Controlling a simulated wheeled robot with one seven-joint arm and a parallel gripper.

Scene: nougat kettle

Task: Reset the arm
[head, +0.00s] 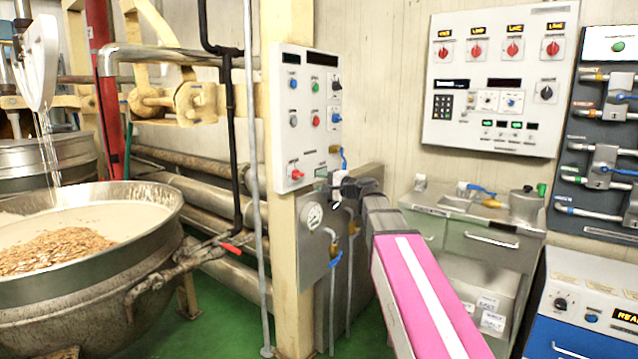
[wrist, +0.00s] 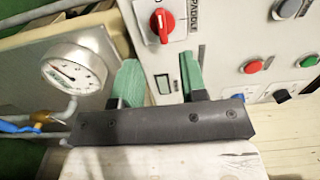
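My gripper (wrist: 159,78) shows in the wrist view as two green fingers standing apart on a dark bar, with nothing held between them. It faces the lower part of the white control panel (head: 306,118), which carries a red rotary paddle knob (wrist: 162,22) above the fingers. Whether a fingertip touches the panel I cannot tell. In the head view my arm, with a pink and white cover, reaches from the bottom right to this panel. The fingers are small and partly hidden there. A round pressure gauge (wrist: 74,73) lies left of the fingers; it also shows in the head view (head: 313,216).
A large kettle (head: 90,275) with pale mass and nuts stands at left. Valves and thin pipes (head: 336,255) sit below the panel. A steel cabinet (head: 480,235) stands right of my arm, and a blue-fronted unit (head: 580,335) at bottom right. A wall panel (head: 495,80) hangs behind.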

